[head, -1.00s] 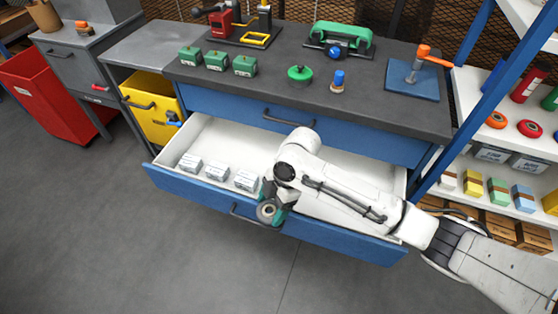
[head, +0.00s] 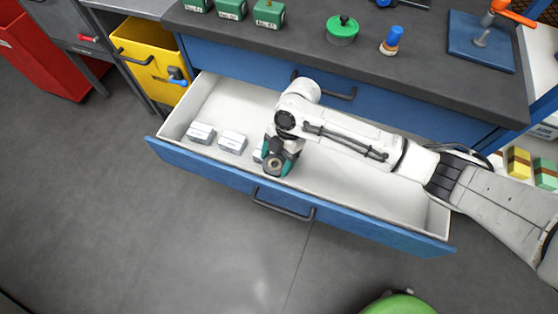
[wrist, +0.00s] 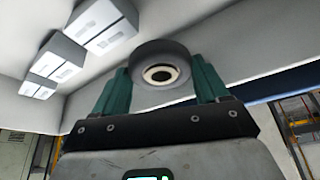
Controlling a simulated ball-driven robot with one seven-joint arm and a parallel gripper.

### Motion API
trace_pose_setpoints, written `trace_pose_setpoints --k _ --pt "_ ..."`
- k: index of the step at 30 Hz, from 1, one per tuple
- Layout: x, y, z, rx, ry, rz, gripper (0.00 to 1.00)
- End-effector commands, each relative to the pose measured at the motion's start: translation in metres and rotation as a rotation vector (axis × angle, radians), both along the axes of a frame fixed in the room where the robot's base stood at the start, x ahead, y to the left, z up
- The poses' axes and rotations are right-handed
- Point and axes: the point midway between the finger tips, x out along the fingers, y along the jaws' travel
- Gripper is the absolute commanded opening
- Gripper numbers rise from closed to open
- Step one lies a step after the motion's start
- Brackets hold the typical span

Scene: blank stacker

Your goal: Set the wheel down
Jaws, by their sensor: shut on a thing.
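The wheel (head: 276,166) is a small dark grey disc with a pale ring around its centre hole. It shows large in the wrist view (wrist: 160,88), between the two teal fingers. My gripper (head: 281,161) is shut on the wheel. In the head view it is over the open drawer (head: 352,188), close to the front wall. I cannot tell whether the wheel touches the drawer's floor. Part of the drawer is hidden behind my arm.
Small white-and-grey boxes (head: 232,142) stand in the drawer's left part, one partly behind my gripper. The blue drawer front (head: 375,232) has a dark handle (head: 283,204). The bench top (head: 300,45) holds a green-lidded piece (head: 342,30) and other parts. The drawer's right part is bare.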

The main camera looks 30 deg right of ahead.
Motion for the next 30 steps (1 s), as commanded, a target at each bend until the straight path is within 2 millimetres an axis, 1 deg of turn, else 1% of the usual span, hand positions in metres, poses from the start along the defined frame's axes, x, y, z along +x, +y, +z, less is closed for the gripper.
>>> trace_pose_setpoints --k 9,10,11,17,18,25,30 --pt "0.000 0.000 -0.037 0.001 0.001 -0.002 0.42" --pt "0.000 0.000 -0.039 0.000 0.000 -0.001 0.42" --pt "0.000 0.000 -0.040 0.000 0.000 -0.001 0.37" --pt "-0.001 0.000 -0.041 -0.002 0.002 -0.001 0.37" --pt "-0.001 0.000 -0.042 -0.002 0.003 -0.001 0.76" --pt "-0.001 0.000 -0.042 -0.002 0.003 -0.001 0.98" --pt "-0.001 0.000 -0.042 -0.002 0.004 -0.002 0.99"
